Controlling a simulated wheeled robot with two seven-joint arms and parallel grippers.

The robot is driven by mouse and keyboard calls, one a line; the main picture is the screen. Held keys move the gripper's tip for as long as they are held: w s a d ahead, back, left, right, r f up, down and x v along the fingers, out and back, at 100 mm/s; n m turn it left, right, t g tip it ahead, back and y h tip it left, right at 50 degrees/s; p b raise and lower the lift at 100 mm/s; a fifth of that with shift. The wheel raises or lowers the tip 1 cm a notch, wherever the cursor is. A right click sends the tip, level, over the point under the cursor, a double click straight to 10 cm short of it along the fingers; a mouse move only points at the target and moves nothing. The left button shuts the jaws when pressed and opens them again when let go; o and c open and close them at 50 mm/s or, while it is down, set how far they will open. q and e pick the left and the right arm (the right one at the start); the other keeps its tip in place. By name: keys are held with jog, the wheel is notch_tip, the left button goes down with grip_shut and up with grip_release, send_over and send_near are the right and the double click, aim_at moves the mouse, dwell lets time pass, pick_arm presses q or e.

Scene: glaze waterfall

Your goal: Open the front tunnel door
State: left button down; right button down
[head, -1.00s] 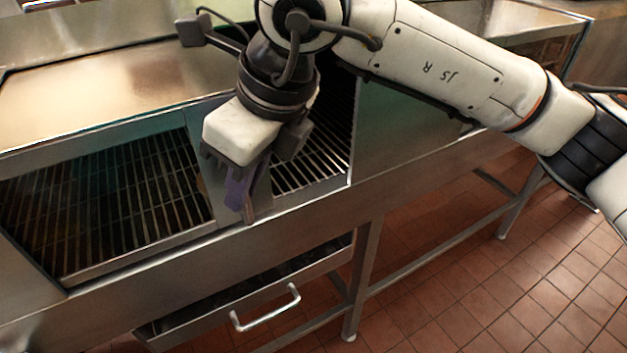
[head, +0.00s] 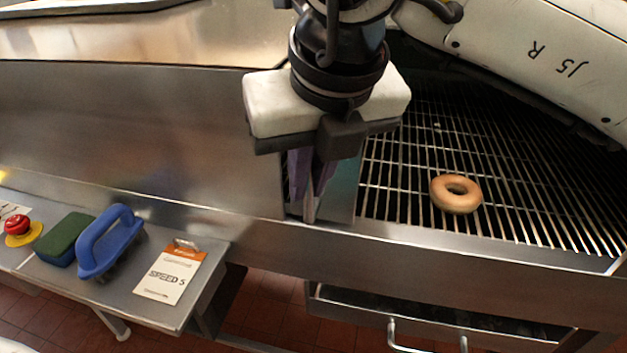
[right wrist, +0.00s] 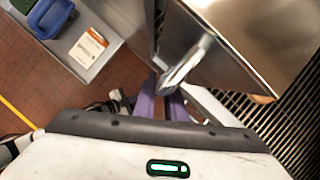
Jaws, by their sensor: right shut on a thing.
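My right gripper (head: 310,205) has purple fingers and points down at the front of the steel tunnel. It is shut on a metal door handle (right wrist: 188,65), which shows between and beyond the fingers in the right wrist view. The front door (head: 346,190) shows as a narrow steel strip just right of the fingers in the head view; the gripper hides part of it. It also shows as a steel plate in the right wrist view (right wrist: 260,38). Right of it, the tunnel front is open onto a wire belt (head: 520,215). My left gripper is not in view.
A bagel (head: 455,193) lies on the belt. At left, a steel shelf (head: 130,300) holds a red button (head: 17,224), a green sponge (head: 65,240), a blue-handled tool (head: 108,240) and a speed card (head: 172,272). A drawer handle (head: 425,345) juts out below the belt.

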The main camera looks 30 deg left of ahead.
jog(key=shift+r, duration=0.1)
jog(key=c, duration=1.8)
grip_release()
jog(key=v, duration=1)
jog(key=shift+r+p, duration=0.1)
jog(key=shift+p, duration=0.25)
